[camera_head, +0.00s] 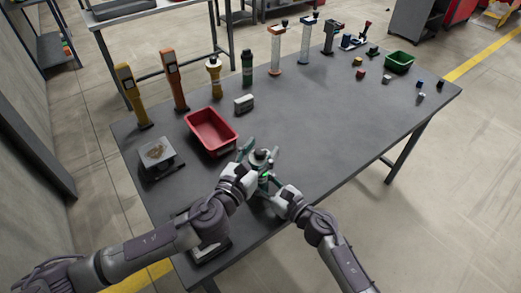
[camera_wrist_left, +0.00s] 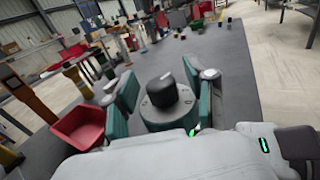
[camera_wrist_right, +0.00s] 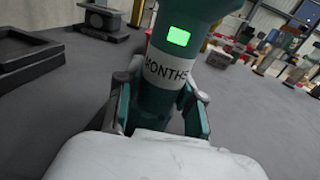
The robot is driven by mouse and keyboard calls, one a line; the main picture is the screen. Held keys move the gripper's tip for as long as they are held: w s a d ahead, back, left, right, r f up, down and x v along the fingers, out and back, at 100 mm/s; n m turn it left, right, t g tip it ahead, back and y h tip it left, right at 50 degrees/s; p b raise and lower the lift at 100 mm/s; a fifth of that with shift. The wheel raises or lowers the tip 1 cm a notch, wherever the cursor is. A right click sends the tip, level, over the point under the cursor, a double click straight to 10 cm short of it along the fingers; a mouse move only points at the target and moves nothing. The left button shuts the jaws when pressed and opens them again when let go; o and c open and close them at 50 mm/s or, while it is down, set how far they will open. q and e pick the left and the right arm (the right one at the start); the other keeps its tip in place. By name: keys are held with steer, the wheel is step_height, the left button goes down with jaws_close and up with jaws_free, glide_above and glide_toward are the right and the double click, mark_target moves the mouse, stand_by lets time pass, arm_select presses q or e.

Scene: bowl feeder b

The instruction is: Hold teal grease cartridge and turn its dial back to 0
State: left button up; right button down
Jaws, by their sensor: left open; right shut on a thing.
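The teal grease cartridge (camera_head: 262,169) stands upright near the table's front edge, partly hidden by my grippers. In the right wrist view its teal body (camera_wrist_right: 155,101) shows a lit green window and a white label reading "MONTHS". My right gripper (camera_wrist_right: 158,104) is shut around the body below the label. In the left wrist view the cartridge's top (camera_wrist_left: 165,117) is a grey disc with a black dial knob (camera_wrist_left: 164,94). My left gripper (camera_wrist_left: 163,88) is open, with one teal finger on each side of the knob and gaps between. The dial's reading is not legible.
A red bin (camera_head: 211,131) and a small scale-like device (camera_head: 157,155) stand left of the grippers. Several upright tools and bottles, such as a yellow bottle (camera_head: 214,78) and a dark green one (camera_head: 247,68), line the back. The table's right middle is clear.

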arm_select(q)
steer(key=shift+c, duration=0.3)
jaws_close()
steer(key=shift+m+h, duration=0.3)
steer(key=shift+h, duration=0.1)
steer(key=m+g+h, duration=0.2)
steer(key=h, duration=0.1)
steer(key=shift+w+a+g, duration=0.1)
steer(key=shift+g, duration=0.2)
steer(key=m+g+h, duration=0.4)
steer(key=m+g, duration=0.1)
steer(key=shift+g, duration=0.4)
steer(key=m+g, duration=0.1)
steer(key=g, duration=0.1)
steer(key=m+g+h, duration=0.1)
steer(key=m+g, duration=0.1)
steer(key=g, duration=0.1)
steer(key=shift+h, duration=0.3)
arm_select(e)
steer(key=shift+a, duration=0.1)
arm_select(q)
steer(key=shift+m+g, duration=1.7)
steer(key=shift+g, duration=0.8)
arm_select(e)
steer(key=shift+s, duration=0.1)
arm_select(q)
steer(key=shift+g, duration=0.3)
